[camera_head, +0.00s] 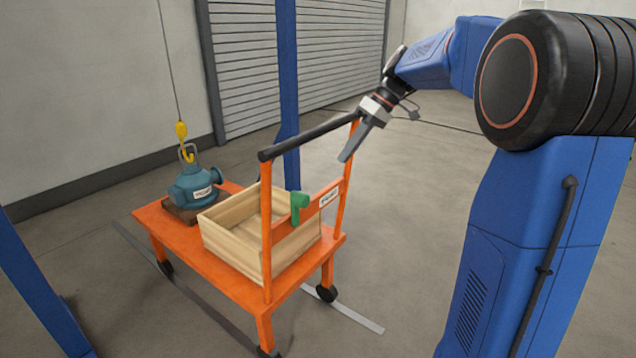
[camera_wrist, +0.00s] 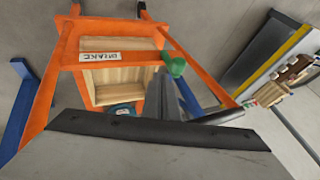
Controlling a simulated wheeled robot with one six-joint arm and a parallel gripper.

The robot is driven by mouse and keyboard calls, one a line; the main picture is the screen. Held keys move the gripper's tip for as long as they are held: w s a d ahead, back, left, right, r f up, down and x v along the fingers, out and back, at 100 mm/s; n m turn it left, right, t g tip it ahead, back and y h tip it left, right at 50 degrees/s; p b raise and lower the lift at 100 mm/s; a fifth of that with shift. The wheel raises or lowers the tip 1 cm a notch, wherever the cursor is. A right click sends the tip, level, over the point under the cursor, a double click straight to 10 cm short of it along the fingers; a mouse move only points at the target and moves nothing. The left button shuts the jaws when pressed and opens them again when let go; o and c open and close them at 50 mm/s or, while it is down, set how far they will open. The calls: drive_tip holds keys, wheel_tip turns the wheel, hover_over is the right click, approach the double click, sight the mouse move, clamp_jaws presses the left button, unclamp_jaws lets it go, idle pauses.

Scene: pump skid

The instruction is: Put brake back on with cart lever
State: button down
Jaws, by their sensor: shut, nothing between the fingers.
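The cart lever (camera_head: 300,203) is green and sits on the orange cross plate of the cart (camera_head: 240,285), left of a white label. In the wrist view the lever (camera_wrist: 177,68) shows right of the label, which reads BRAKE. My gripper (camera_head: 346,157) is shut and empty. It points down near the cart's black handlebar (camera_head: 305,137), above and to the right of the lever, and appears apart from it. In the wrist view the grey fingers (camera_wrist: 183,97) show just below the lever. I cannot tell the exact gap in depth.
A wooden crate (camera_head: 222,245) stands on the cart deck. A teal pump (camera_head: 194,188) sits beside it under a yellow hook (camera_head: 182,130) on a cable. Blue posts (camera_head: 287,80) stand around the cart. Floor to the right of the cart is clear.

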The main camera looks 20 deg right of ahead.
drive_tip(key=shift+w+d, duration=0.25)
drive_tip(key=shift+w, duration=0.45)
drive_tip(key=s+a+f, duration=0.1)
drive_tip(key=a+f, duration=0.7)
drive_tip(key=a, duration=0.1)
drive_tip(key=shift+s+f, duration=0.35)
drive_tip(key=shift+f, duration=0.05)
drive_tip(key=shift+a+r, duration=0.1)
